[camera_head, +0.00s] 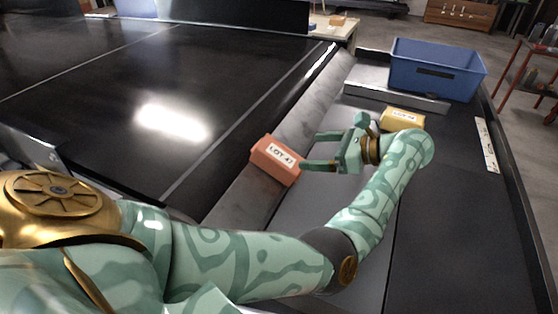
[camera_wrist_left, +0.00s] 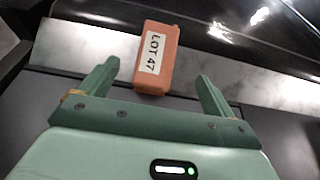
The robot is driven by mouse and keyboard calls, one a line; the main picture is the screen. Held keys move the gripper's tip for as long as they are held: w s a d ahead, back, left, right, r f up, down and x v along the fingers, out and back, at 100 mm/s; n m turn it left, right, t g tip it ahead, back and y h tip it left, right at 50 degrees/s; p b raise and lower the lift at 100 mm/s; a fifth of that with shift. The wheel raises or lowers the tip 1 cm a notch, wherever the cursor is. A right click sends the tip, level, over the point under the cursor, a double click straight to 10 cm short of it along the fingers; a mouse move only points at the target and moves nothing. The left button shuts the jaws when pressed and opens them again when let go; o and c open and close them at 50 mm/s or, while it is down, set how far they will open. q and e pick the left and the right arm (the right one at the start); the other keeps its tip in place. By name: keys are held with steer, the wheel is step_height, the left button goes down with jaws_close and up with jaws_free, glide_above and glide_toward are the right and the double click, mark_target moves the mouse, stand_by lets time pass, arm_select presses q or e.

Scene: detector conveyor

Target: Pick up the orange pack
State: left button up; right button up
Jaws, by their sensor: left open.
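The orange pack (camera_head: 273,163) is a small block with a white label reading LOT 47. In the head view it lies tilted on the grey strip beside the large black surface. My left gripper (camera_head: 312,151) is just right of the pack, its two fingers pointing at it. In the left wrist view the orange pack (camera_wrist_left: 158,50) is ahead of the open fingers of my left gripper (camera_wrist_left: 160,80), with its near end close to the line between the fingertips. Nothing is held. My right gripper is not in view.
A yellow labelled pack (camera_head: 402,119) lies behind my left wrist. A blue bin (camera_head: 437,70) stands at the far right end, behind a grey metal bar (camera_head: 395,93). A large glossy black surface (camera_head: 150,90) fills the left and is mostly clear.

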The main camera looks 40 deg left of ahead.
mark_target(281, 151)
arm_select(q)
steer(key=p+x, duration=0.1)
steer(key=x, duration=0.4)
steer(key=shift+a, duration=0.1)
steer(key=shift+a+f, duration=0.1)
steer(key=shift+a, duration=0.15)
steer(key=p+x, duration=0.1)
steer(key=x, duration=0.1)
steer(key=p+x, duration=0.1)
steer(key=x, duration=0.2)
steer(key=shift+s+f, duration=0.1)
steer(key=shift+s, duration=0.2)
steer(key=shift+a+f, duration=0.1)
steer(key=shift+c, duration=1)
steer(key=c, duration=1)
steer(key=shift+c, duration=0.9)
steer(key=shift+w, duration=0.1)
